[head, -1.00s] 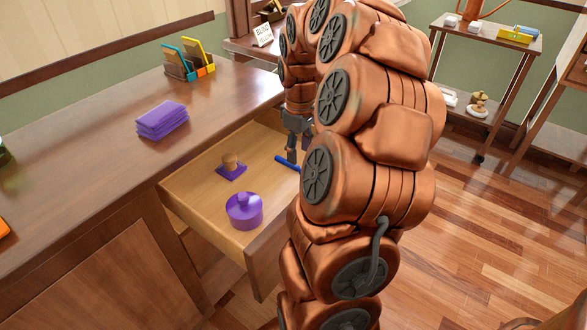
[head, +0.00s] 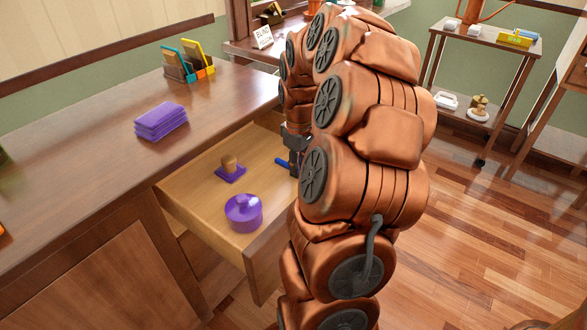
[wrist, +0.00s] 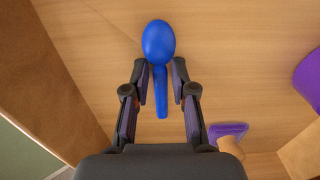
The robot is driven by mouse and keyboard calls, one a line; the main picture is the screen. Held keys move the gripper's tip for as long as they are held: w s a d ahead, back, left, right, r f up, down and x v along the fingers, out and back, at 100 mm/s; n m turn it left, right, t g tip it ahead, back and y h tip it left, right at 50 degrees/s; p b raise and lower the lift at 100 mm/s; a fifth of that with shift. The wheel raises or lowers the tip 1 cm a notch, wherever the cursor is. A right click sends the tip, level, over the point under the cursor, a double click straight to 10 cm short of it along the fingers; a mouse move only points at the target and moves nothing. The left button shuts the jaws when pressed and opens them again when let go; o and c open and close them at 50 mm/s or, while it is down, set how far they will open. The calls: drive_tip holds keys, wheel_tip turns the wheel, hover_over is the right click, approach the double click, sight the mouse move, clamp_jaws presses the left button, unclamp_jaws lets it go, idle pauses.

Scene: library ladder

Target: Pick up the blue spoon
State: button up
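The blue spoon (wrist: 159,42) lies in the open wooden drawer (head: 190,203). In the wrist view its round bowl is beyond my fingertips and its handle runs back between the fingers. My gripper (wrist: 160,75) is open, with one finger on each side of the spoon and a visible gap to both. In the head view only a short piece of the spoon (head: 282,162) shows beside my gripper (head: 294,160), which my arm partly hides. I cannot tell how high the fingers are above the drawer floor.
The drawer also holds a purple lidded pot (head: 243,213) and a wooden-handled stamp on a purple base (head: 230,168). Purple folded cloths (head: 161,121) and a holder with upright items (head: 188,66) are on the desk. A cart (head: 487,43) stands at the back right.

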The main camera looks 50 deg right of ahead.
clamp_jaws()
